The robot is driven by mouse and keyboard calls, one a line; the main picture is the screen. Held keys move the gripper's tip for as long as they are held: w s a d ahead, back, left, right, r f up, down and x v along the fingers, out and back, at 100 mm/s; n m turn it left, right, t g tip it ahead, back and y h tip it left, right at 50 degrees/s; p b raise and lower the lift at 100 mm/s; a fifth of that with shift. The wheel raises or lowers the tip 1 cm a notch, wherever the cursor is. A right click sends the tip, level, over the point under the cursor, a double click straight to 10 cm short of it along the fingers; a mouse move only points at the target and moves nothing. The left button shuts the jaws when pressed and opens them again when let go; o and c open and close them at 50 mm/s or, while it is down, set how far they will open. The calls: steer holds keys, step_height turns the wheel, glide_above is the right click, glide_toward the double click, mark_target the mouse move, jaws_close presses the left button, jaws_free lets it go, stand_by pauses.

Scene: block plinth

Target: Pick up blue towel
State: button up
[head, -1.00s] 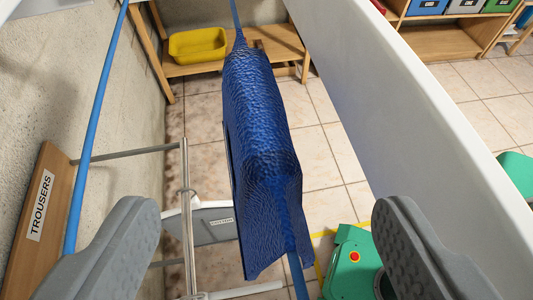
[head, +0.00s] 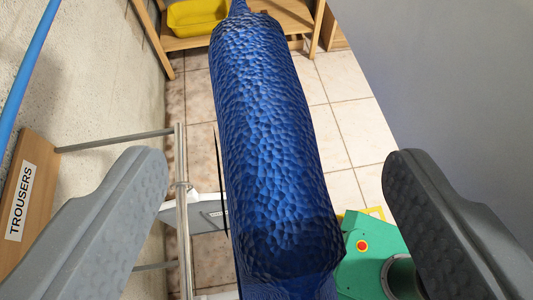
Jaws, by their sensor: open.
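The blue towel (head: 268,140) hangs folded over a blue line or rail, in the middle of the head view. Its surface is textured, and its lower end runs off the bottom of the picture. My gripper (head: 276,165) is open, with one grey finger on each side of the towel. Clear gaps show between the towel and both fingers, so neither touches it in the picture. The rail under the towel is mostly hidden.
A wooden board labelled TROUSERS (head: 22,190) and a metal rail frame (head: 182,200) stand at the left by the wall. A green machine with a red button (head: 362,246) is below right. A grey-white panel (head: 450,70) fills the right. A yellow bin (head: 197,15) sits on a wooden shelf behind.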

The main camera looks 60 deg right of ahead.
mark_target(272, 190)
steer(key=shift+x, duration=1.5)
steer(key=shift+c, duration=0.3)
jaws_close()
